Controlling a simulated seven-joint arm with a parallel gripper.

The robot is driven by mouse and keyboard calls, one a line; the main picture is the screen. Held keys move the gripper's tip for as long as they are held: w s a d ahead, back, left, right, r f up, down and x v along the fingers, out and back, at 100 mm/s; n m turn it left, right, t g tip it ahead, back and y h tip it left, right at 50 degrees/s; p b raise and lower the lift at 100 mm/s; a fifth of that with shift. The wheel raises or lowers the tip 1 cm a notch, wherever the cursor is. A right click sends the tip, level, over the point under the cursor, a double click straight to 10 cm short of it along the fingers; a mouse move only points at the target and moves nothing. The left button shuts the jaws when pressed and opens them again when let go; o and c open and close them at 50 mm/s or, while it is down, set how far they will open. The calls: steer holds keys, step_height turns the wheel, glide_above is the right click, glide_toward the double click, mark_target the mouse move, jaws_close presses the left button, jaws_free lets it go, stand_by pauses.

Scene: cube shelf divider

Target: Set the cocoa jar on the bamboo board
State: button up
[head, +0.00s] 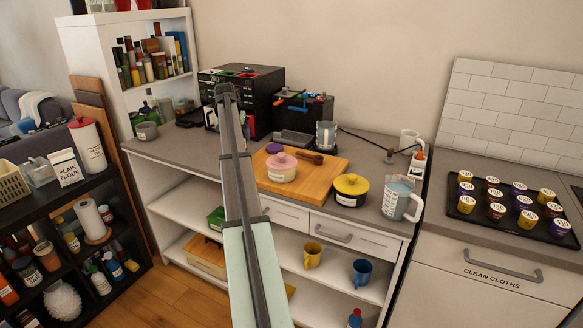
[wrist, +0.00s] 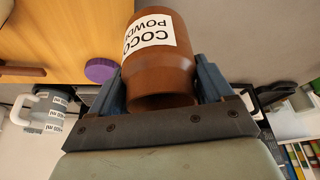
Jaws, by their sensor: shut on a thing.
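The cocoa jar (wrist: 160,70) is a brown jar with a white label. It fills the middle of the wrist view, where my gripper (wrist: 160,88) is shut on it, a dark blue finger on each side. The bamboo board (head: 262,176) lies on the grey counter in the head view, right of my arm; it also shows at the upper left of the wrist view (wrist: 65,35), beside the jar. In the head view my arm reaches over the counter, and I cannot make out the fingers or the jar there.
Black drawer units (head: 250,88) stand behind. The board's front right part is bare.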

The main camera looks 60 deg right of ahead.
steer(key=w+a+f+n+t+y, duration=0.1)
steer(key=w+a+f+n, duration=0.2)
steer(key=a, duration=0.9)
steer(key=w+a+f+n, duration=0.1)
steer(key=w+a+f, duration=0.4)
steer(key=a, duration=0.8)
steer(key=w+a+f+n+t+y, duration=0.1)
steer(key=w+a+f+n, duration=0.3)
steer(key=a, duration=0.8)
steer(key=s+a+f+n+y, duration=0.1)
steer(key=s+a+f+n, duration=0.1)
steer(key=a, duration=1)
steer(key=s+a+f+n+t+y, duration=0.1)
steer(key=a+f+n, duration=0.15)
steer(key=a, duration=0.95)
steer(key=s+a+f+n, duration=0.2)
steer(key=a+f, duration=0.1)
steer(key=a, duration=0.9)
steer(key=d+r+m, duration=0.2)
steer(key=d, duration=0.7)
steer(key=d+r+m, duration=0.2)
steer(key=d, duration=0.8)
step_height(320, 180, up, 22)
steer(key=m+g+h, duration=0.4)
steer(key=m+g, duration=0.2)
steer(key=m, duration=1.3)
glide_above(258, 167)
steer(key=shift+w+d+f, duration=0.1)
steer(key=shift+d+f, duration=0.05)
steer(key=shift+f, duration=4.85)
